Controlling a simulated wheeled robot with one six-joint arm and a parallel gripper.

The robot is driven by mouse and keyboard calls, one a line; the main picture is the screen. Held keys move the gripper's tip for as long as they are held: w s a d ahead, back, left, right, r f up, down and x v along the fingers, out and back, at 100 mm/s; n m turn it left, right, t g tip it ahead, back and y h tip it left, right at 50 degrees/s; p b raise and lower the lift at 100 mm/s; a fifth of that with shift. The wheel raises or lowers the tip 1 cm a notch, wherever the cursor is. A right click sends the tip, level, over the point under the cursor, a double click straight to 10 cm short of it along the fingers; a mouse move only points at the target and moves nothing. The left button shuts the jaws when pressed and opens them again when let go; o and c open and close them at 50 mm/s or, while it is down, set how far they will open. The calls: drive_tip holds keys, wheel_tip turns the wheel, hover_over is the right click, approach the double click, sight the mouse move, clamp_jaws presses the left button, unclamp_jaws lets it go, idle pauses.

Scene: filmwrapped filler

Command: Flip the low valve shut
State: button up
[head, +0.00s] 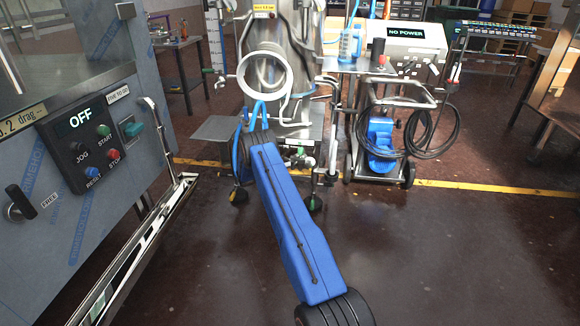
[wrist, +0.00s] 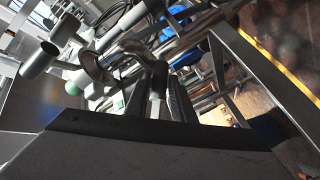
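In the head view the low part of the steel filler (head: 302,130) shows pipework with a green-marked fitting (head: 300,151), perhaps the low valve. My blue arm reaches down to this area and hides my gripper there. In the wrist view my dark gripper (wrist: 158,103) is at the bottom middle. A bent steel pipe or handle (wrist: 128,55) with a round flange comes down between its dark fingers. I cannot tell whether the fingers press on it. A green piece (wrist: 118,100) shows just left of the fingers. The valve's position is not clear.
A control cabinet reading OFF (head: 80,122) with a steel rail (head: 135,245) stands close on the left. A trolley with a NO POWER box (head: 405,38), a blue pump (head: 381,140) and coiled black hose (head: 432,135) stands right of the filler. The floor at front right is clear.

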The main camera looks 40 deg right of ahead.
clamp_jaws()
drive_tip(key=shift+w+a+f+m+t+y, duration=0.3)
drive_tip(key=shift+w+a+m+t+y, duration=0.5)
drive_tip(key=shift+y, duration=0.65)
drive_tip(key=shift+w+a+f+m+t+y, duration=0.3)
drive_tip(key=shift+w+m+t+y, duration=0.2)
drive_tip(key=shift+m+t+y, duration=0.75)
drive_tip(key=shift+w+a+f+m+t+y, duration=0.25)
drive_tip(key=shift+w+a+m+t+y, duration=0.4)
drive_tip(key=shift+y, duration=1.05)
drive_tip(key=o, duration=0.6)
unclamp_jaws()
